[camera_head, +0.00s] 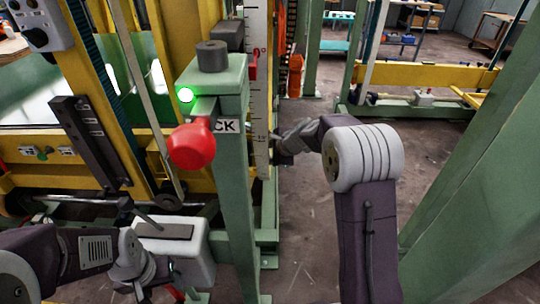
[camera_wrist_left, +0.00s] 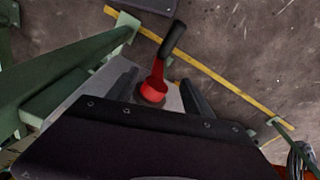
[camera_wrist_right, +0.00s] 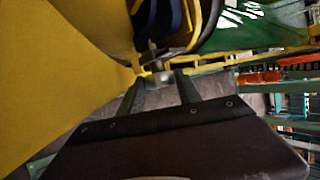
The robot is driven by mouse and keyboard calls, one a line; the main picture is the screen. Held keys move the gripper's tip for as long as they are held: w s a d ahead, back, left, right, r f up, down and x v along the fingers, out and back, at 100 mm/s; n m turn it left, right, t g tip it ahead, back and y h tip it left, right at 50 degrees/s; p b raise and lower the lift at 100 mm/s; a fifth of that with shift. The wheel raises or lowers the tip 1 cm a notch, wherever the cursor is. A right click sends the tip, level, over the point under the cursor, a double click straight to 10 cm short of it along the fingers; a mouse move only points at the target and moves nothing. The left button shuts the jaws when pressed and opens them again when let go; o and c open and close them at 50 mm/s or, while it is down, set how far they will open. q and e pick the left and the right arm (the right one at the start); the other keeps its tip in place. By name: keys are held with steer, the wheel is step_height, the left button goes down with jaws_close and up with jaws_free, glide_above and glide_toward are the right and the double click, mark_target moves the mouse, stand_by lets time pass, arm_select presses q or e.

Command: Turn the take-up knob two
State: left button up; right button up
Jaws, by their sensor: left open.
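No knob in view carries a readable number, so I cannot tell which is take-up knob two. In the left wrist view a red crank (camera_wrist_left: 155,82) with a black grip sits on a grey surface. My left gripper (camera_wrist_left: 156,80) is open, its fingers apart on either side of the crank's hub; contact is not clear. In the head view the left fingertips are hard to make out near a light grey box (camera_head: 190,255). My right gripper (camera_wrist_right: 160,77) has its fingers apart, with a small greyish part visible beyond the fingertips.
A green post (camera_head: 235,190) stands in front, with a dark cylinder (camera_head: 213,56) on top, a lit green lamp (camera_head: 185,95) and a red ball-shaped knob (camera_head: 191,146). A vertical scale (camera_head: 259,90) is behind it. Another green beam (camera_head: 470,200) slants at right. Open floor lies between.

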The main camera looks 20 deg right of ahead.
steer(key=shift+o, duration=1.2)
steer(key=p+v, duration=0.2)
steer(key=v, duration=0.7)
steer(key=shift+p, duration=0.3)
